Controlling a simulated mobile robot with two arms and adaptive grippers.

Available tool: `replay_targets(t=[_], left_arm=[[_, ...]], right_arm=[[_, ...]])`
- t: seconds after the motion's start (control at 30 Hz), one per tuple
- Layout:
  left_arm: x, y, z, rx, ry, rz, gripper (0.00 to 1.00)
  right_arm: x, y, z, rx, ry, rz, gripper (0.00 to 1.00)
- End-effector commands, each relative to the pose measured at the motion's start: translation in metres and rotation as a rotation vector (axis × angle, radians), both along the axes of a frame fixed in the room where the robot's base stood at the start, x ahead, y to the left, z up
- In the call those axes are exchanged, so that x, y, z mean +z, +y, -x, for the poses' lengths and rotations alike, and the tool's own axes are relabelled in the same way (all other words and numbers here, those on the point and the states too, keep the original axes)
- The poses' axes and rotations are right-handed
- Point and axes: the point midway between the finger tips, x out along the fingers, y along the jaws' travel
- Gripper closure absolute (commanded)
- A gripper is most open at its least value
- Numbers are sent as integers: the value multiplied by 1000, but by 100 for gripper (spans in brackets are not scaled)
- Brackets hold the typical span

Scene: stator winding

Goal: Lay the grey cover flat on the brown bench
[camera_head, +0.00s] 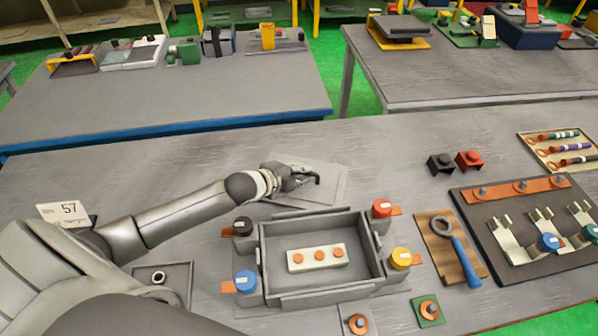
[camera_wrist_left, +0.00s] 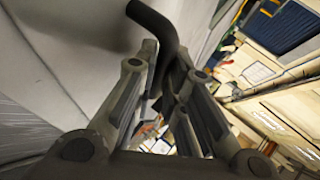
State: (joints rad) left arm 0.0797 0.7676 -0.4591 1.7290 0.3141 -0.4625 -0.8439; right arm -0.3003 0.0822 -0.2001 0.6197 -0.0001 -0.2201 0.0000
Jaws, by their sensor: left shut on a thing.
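The grey cover (camera_head: 332,186) is a flat light-grey plate behind the open grey box (camera_head: 376,262), with a dark curved handle. My left gripper (camera_head: 302,178) is over the cover and shut on that handle. In the left wrist view, the dark handle (camera_wrist_left: 153,22) runs between the fingers (camera_wrist_left: 160,85), and the pale cover surface (camera_wrist_left: 65,75) fills the left side. The worktop (camera_head: 410,145) under it looks grey rather than brown. I cannot tell whether the cover touches it. My arm and gripper hide the cover's left part. My right gripper is not in view.
The box holds a white block with orange discs (camera_head: 318,257); coloured terminals surround it. A blue-handled wrench (camera_head: 460,250) lies on a wooden board at right. Black (camera_head: 440,163) and red (camera_head: 469,160) blocks stand right of the cover, with clear bench between.

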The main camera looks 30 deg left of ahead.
Motion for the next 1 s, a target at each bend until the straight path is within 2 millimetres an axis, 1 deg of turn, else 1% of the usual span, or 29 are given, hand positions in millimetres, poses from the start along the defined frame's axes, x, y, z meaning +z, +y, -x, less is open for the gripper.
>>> replay_targets(t=[0.27,0.3,0.5,0.83,1.0], left_arm=[[-3,0,-1,0,-6,2,100],[-3,0,-1,0,-6,2,87],[-4,0,-1,0,-3,1,63],[-7,1,3,1,5,-2,63],[2,5,17,0,4,-3,63]], right_arm=[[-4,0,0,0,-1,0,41],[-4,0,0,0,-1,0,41],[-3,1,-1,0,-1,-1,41],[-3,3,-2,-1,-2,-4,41],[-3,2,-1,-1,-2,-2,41]])
